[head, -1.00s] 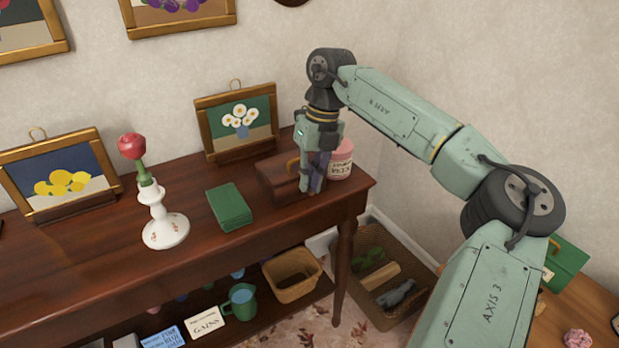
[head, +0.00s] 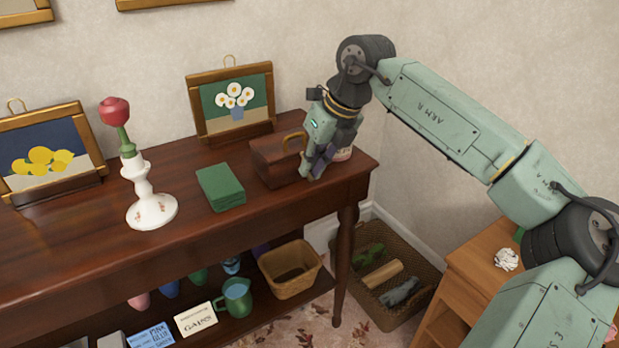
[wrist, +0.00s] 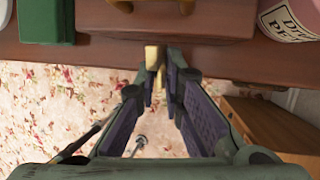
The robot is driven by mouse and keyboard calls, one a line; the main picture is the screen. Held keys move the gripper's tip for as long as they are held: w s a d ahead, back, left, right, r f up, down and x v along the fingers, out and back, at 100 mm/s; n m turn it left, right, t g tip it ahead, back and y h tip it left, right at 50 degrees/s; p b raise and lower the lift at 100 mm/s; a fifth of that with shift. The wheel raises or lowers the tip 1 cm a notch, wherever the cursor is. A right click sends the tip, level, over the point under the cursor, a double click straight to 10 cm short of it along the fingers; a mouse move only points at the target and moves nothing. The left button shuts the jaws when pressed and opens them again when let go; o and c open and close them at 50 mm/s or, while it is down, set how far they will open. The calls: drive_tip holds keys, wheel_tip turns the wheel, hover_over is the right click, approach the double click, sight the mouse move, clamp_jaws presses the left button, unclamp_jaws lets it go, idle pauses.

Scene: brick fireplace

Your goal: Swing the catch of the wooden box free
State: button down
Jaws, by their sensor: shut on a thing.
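The wooden box (head: 270,167), dark reddish brown with a brass handle (head: 292,141) on its lid, stands near the right end of the dark table. My gripper (head: 307,174) is at the box's front right, its arm coming down tilted from the upper right. In the wrist view the box (wrist: 200,23) fills the top edge. The brass catch (wrist: 152,52) sticks out from the box's front, between the tips of my gripper (wrist: 160,66), which is shut on it. In the head view the gripper hides the catch.
A green book-like block (head: 221,187) lies left of the box. A pink and white jar (wrist: 290,18) stands close on its right, mostly hidden behind my gripper in the head view. A white candlestick (head: 150,208) and a framed daisy picture (head: 232,102) stand further left.

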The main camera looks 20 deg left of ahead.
drive_tip(key=b, duration=0.2)
drive_tip(key=f+t+y+b, duration=0.1)
drive_tip(key=b, duration=0.1)
drive_tip(key=f+y+b, duration=0.1)
drive_tip(key=shift+s+d+f+t+b, duration=0.1)
drive_tip(key=shift+s+d+t+b, duration=0.2)
drive_tip(key=shift+b, duration=0.1)
drive_tip(key=shift+t+y+b, duration=0.4)
drive_tip(key=shift+y+b, duration=0.1)
drive_tip(key=shift+b, duration=0.55)
drive_tip(key=c, duration=1.7)
unclamp_jaws()
drive_tip(key=v, duration=1.2)
drive_tip(key=shift+d, duration=0.15)
